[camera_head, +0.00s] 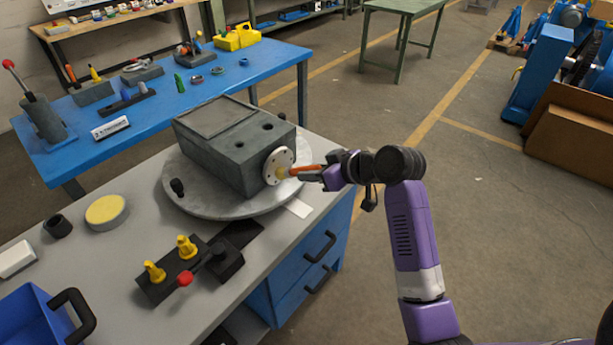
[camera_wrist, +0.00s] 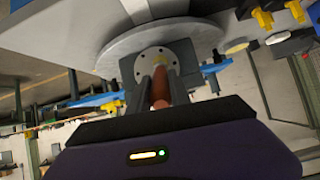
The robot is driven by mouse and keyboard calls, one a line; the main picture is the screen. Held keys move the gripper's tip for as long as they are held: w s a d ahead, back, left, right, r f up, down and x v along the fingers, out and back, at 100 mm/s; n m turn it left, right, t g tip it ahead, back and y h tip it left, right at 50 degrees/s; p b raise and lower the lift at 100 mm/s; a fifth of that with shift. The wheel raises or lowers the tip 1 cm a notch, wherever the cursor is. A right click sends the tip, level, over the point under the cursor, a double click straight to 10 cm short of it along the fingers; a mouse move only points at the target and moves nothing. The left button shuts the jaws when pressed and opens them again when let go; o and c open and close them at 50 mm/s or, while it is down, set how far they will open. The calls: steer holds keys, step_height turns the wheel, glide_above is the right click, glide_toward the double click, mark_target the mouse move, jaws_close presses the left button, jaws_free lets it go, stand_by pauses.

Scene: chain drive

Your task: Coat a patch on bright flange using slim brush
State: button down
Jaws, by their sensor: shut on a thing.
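The bright flange (camera_head: 273,173) is a pale round plate with bolt holes on the end of a dark grey housing block (camera_head: 222,141). In the wrist view the flange (camera_wrist: 147,59) faces me, with a yellowish patch near its middle. My gripper (camera_head: 324,175) is shut on the slim brush (camera_head: 303,170), which has an orange-brown handle. The brush points at the flange face, its tip at or very near it; contact cannot be told. In the wrist view the brush handle (camera_wrist: 159,88) sits between my gripper's two fingers (camera_wrist: 161,92), which hide part of it.
The housing stands on a round grey turntable (camera_head: 182,202) on the workbench. A black fixture with yellow knobs (camera_head: 187,248), a round yellow-topped tin (camera_head: 106,211) and a blue bin (camera_head: 35,318) are to the left. The floor right of the bench is open.

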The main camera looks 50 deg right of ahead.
steer(key=shift+d, duration=2.8)
steer(key=shift+w+a+p, duration=0.2)
steer(key=shift+a+p, duration=0.6)
steer(key=shift+a, duration=1.7)
steer(key=shift+d+r+p, duration=0.85)
steer(key=shift+d+p, duration=0.1)
steer(key=shift+d, duration=1.5)
steer(key=a+p, duration=0.2)
steer(key=a, duration=0.6)
steer(key=shift+s, duration=0.15)
steer(key=shift+p, duration=0.3)
